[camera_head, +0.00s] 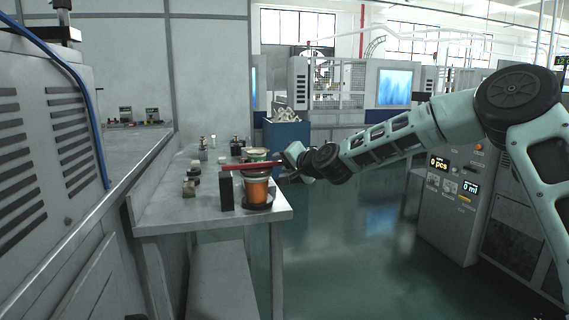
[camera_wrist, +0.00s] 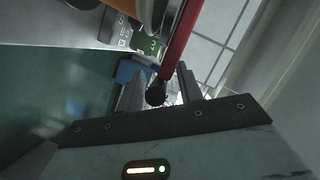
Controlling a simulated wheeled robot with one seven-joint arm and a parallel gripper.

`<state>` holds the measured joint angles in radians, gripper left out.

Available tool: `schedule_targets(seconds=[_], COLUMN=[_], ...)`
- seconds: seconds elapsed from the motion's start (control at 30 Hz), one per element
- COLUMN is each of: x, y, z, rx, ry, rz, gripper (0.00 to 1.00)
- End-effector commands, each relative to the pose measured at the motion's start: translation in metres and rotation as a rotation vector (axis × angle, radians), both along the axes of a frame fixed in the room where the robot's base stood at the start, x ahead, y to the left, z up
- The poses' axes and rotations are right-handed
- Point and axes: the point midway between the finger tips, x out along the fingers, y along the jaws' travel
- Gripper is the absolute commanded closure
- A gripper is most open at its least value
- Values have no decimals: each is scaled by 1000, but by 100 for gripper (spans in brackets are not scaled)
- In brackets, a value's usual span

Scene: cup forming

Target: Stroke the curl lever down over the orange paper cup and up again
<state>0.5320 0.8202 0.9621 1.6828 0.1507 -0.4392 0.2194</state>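The orange paper cup (camera_head: 257,190) stands upright on a dark round base (camera_head: 262,205) near the table's front right corner. It also shows, cut off, at the top of the wrist view (camera_wrist: 154,12). The red curl lever (camera_head: 240,166) runs nearly level, rising slightly to the right, from a black post (camera_head: 226,190) across the top of the cup. Pale and green round parts (camera_head: 257,155) sit above the cup, partly behind the lever. My gripper (camera_head: 284,165) is at the lever's right end. In the wrist view the lever's black knob (camera_wrist: 155,93) lies between the parted fingers, with a gap beside it.
The grey table (camera_head: 180,218) holds small dark blocks (camera_head: 190,185) left of the post and several small items (camera_head: 237,145) farther back. A blue bin (camera_head: 288,134) stands behind the table. A machine with displays (camera_head: 450,190) stands at right. The floor between is clear.

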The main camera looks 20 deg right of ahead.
Motion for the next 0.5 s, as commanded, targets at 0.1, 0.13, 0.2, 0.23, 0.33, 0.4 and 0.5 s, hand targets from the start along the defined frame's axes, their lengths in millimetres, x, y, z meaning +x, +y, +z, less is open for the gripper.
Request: schedule_targets(seconds=[0.1, 0.13, 0.2, 0.23, 0.33, 0.4, 0.5], x=[0, 0, 0, 0, 0, 0, 0], y=[0, 0, 0, 0, -1, -1, -1], z=[0, 0, 0, 0, 0, 0, -1], rx=[0, 0, 0, 0, 0, -2, -3], ry=[0, 0, 0, 0, 1, 1, 2], rz=[0, 0, 0, 0, -1, -1, 0], gripper=[67, 75, 94, 100, 100, 100, 100])
